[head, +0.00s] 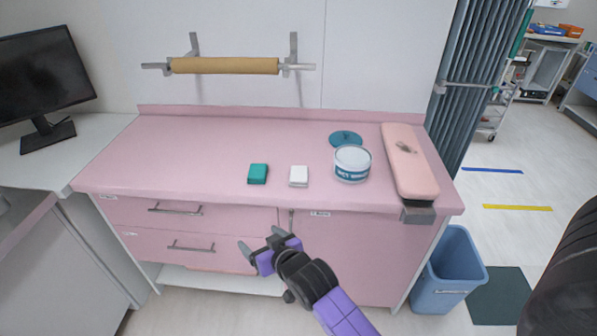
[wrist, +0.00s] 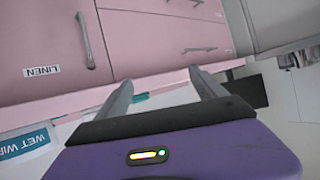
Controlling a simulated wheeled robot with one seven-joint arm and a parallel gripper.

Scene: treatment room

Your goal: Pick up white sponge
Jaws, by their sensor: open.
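The white sponge (head: 299,175) is a small pale block lying flat on the pink counter (head: 220,150), near its front edge. My gripper (head: 261,241) is open and empty, in front of the drawer fronts. In the head view it appears below and a little left of the sponge, apart from it. In the wrist view the two fingers of my gripper (wrist: 165,90) stand well apart with nothing held between them. I cannot make out the white sponge there with certainty.
A teal block (head: 258,174) lies left of the sponge. To the right stand a wet-wipes tub (head: 352,165), a teal lid (head: 346,139) and a pink padded rest (head: 409,165). A blue bin (head: 448,275) is on the floor. The counter's left part is clear.

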